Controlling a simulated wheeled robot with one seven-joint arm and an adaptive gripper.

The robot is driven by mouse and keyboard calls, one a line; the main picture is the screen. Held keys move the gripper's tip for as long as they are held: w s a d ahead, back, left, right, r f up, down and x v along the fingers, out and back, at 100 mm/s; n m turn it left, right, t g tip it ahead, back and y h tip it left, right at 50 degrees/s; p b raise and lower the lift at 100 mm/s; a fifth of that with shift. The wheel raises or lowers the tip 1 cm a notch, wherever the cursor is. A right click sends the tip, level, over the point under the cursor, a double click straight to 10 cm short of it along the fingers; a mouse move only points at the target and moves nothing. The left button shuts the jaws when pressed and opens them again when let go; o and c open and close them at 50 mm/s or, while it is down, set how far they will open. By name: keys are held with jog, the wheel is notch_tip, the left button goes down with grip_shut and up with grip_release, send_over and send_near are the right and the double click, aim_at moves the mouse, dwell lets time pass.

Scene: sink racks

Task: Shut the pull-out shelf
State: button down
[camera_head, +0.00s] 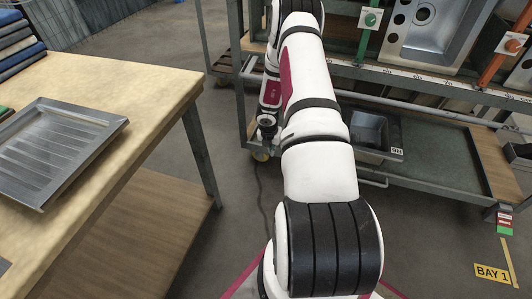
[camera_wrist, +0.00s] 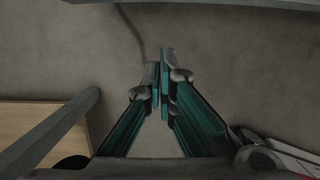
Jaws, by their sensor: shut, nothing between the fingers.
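The pull-out shelf (camera_head: 440,168) is the low dark grey shelf of the rack at the right in the head view. It sticks out toward me below the upper shelf, with a bar handle at its front left part. My arm hides its left part. My gripper (camera_wrist: 161,80) is shut and empty in the wrist view, pointing over bare floor. In the head view its end is partly hidden behind my arm, left of the shelf. A grey edge crosses the top of the wrist view; I cannot tell whether it is the shelf.
A small metal sink (camera_head: 370,137) sits on the low shelf. Larger sinks (camera_head: 437,30) stand above, between green and orange posts. A wooden workbench (camera_head: 100,85) with a metal drainer tray (camera_head: 55,150) is at the left.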

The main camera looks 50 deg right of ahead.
jog(key=w+d+f+b, duration=0.2)
jog(key=d+f+b, duration=0.2)
jog(key=f, duration=0.4)
jog(key=shift+w+d+f+b, duration=0.2)
jog(key=shift+d+f+b, duration=0.15)
jog(key=shift+d, duration=0.45)
jog(key=shift+d, duration=0.15)
